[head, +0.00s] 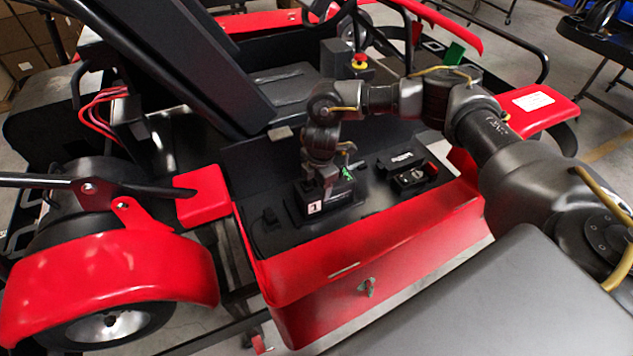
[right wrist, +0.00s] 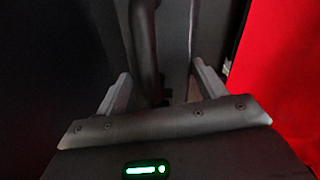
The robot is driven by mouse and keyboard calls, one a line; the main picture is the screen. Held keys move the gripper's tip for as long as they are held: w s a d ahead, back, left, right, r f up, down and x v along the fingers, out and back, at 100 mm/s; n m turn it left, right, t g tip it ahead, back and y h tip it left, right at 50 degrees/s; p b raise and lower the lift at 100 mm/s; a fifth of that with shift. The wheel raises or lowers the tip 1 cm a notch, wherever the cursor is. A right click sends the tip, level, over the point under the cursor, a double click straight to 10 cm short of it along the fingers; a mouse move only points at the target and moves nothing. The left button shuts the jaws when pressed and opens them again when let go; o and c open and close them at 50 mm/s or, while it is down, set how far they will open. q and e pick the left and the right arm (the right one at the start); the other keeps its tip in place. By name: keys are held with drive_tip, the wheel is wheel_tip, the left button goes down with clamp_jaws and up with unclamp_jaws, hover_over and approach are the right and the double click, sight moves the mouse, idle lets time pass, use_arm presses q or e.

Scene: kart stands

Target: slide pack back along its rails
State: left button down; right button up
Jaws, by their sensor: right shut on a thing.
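The pack (head: 342,194) is a black block with a white label reading 1 on its near end and a small green light. It sits low on the dark floor of the kart's side bay. My right gripper (head: 327,187) reaches down onto its top and is shut on it; the fingers partly hide the grip. In the right wrist view a dark upright bar (right wrist: 144,45) stands between pale slanted side pieces, above a lit green display (right wrist: 147,169). The rails are hidden or too dark to make out. My left gripper is not in view.
A second black unit (head: 408,172) with a red part lies right of the pack. The red side panel (head: 375,245) borders the bay in front. The seat (head: 180,60) rises behind left. A red emergency button (head: 359,60) stands behind. A wheel fender (head: 110,275) is at left.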

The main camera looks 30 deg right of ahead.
clamp_jaws()
drive_tip(key=shift+d, duration=0.1)
drive_tip(key=shift+d, duration=0.1)
drive_tip(key=shift+s+d, duration=0.1)
drive_tip(key=shift+d, duration=1.95)
drive_tip(key=o, duration=1.8)
unclamp_jaws()
drive_tip(key=shift+o, duration=0.2)
